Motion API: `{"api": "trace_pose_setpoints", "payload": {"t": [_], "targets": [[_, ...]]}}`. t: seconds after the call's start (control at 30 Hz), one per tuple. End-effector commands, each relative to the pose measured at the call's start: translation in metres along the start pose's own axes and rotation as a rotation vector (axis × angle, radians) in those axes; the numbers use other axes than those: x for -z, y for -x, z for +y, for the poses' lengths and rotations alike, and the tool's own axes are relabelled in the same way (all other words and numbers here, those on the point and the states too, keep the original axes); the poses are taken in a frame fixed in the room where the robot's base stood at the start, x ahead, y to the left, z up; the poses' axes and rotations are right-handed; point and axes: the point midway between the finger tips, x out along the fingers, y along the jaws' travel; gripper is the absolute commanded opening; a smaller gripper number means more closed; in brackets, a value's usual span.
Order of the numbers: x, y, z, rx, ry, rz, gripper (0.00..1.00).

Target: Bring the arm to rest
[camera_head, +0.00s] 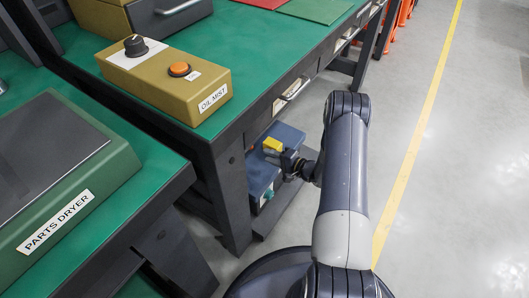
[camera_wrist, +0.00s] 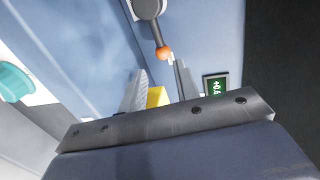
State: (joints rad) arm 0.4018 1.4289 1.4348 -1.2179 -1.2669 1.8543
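My arm reaches down past the right side of the workbench. My gripper (camera_head: 289,159) is beside a blue unit (camera_head: 288,137) low under the bench. In the wrist view my gripper (camera_wrist: 160,85) has its two fingers apart. Past the fingertips is a lever with an orange ball end (camera_wrist: 164,52) on a grey round mount.
A small green display (camera_wrist: 216,86) and a teal knob (camera_wrist: 14,81) flank the gripper. The green-topped bench (camera_head: 226,35) holds the OIL MIST box (camera_head: 150,82). The PARTS DRYER (camera_head: 98,170) is at left. The floor right of my arm is clear, with a yellow line (camera_head: 425,110).

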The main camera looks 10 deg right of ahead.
Motion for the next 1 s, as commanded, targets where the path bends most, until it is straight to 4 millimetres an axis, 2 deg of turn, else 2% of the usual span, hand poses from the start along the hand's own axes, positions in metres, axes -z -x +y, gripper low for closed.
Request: {"api": "trace_pose_setpoints", "payload": {"t": [0.3,0.47,1.0], "targets": [[0.0,0.001,0.001,0.0,0.0,0.0,0.3],[0.0,-0.008,0.001,0.001,0.002,-0.001,0.3],[0.001,-0.099,0.001,0.003,0.005,0.0,0.3]]}}
